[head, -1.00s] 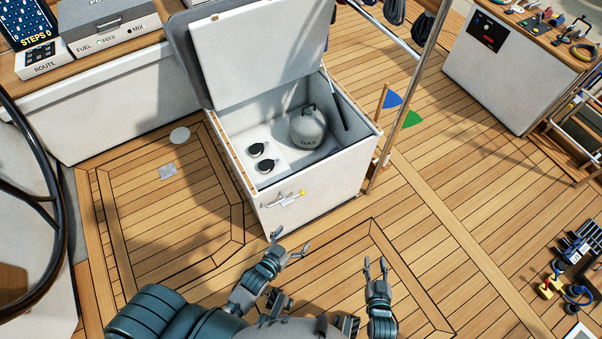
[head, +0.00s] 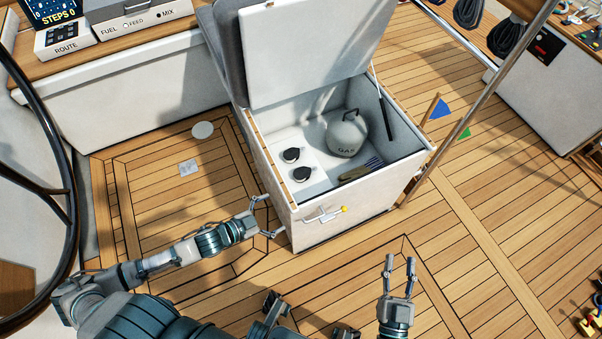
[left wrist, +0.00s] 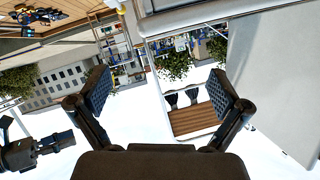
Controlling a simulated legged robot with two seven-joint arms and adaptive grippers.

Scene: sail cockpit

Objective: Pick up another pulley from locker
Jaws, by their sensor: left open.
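The open white locker (head: 330,235) stands in the middle of the head view with its lid (head: 305,50) raised. Two dark round pulleys lie inside on a white ledge at the left: a rear pulley (head: 291,155) and a front pulley (head: 302,174). My left gripper (head: 272,216) is open and empty, outside the locker by its front left corner and lower than its rim. In the left wrist view its two fingers (left wrist: 157,93) are spread with nothing between them. My right gripper (head: 400,262) has its fingers apart, empty, over the deck right of the locker front.
A grey gas bottle (head: 346,134) and a brush-like item (head: 362,170) are in the locker. A steel post (head: 470,115) and small flags stand at the right. A steering wheel (head: 50,170) is at the left.

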